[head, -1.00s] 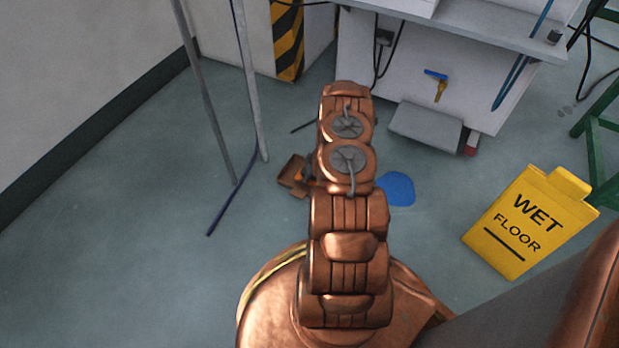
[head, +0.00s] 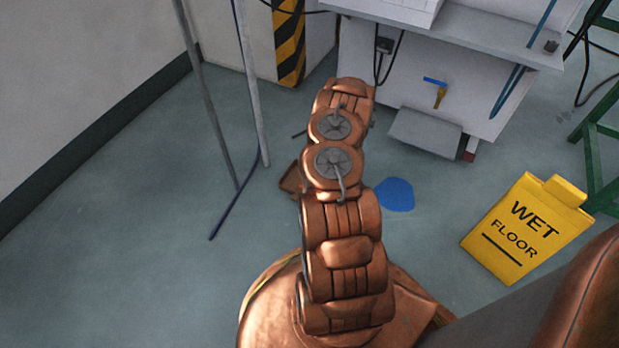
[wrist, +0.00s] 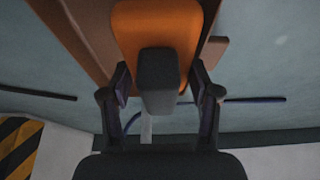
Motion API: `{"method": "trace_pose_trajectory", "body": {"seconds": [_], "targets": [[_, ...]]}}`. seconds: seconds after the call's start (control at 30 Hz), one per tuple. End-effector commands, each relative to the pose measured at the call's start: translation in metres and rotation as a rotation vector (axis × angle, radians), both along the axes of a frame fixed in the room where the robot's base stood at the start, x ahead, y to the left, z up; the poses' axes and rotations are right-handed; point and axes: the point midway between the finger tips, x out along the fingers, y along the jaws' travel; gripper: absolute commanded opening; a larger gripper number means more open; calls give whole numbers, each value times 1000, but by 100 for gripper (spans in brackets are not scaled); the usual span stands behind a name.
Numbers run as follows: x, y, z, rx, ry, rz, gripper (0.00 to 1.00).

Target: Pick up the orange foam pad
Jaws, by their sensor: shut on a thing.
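In the wrist view the orange foam pad (wrist: 158,28) fills the upper middle, with a dark grey block (wrist: 158,82) against its lower part. My gripper (wrist: 158,88) has one finger on each side of the pad's lower end and the grey block. It is shut on the pad, though the exact contact is dim. A brown open box (wrist: 80,35) lies behind the pad. In the head view my arm hides the gripper and the pad; only a left part of the brown box (head: 290,179) shows.
A blue patch (head: 395,194) lies on the floor right of my arm. A yellow wet-floor sign (head: 528,228) stands further right. Thin grey poles (head: 250,90) stand at the left. A white cabinet (head: 440,75) stands behind.

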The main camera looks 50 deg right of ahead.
Motion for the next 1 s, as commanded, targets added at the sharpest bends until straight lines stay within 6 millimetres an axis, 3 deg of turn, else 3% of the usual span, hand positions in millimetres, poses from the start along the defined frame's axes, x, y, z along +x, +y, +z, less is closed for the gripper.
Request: {"method": "trace_pose_trajectory", "body": {"seconds": [1.0], "targets": [[-81, 45, 9, 4, -1, 0, 27]]}}
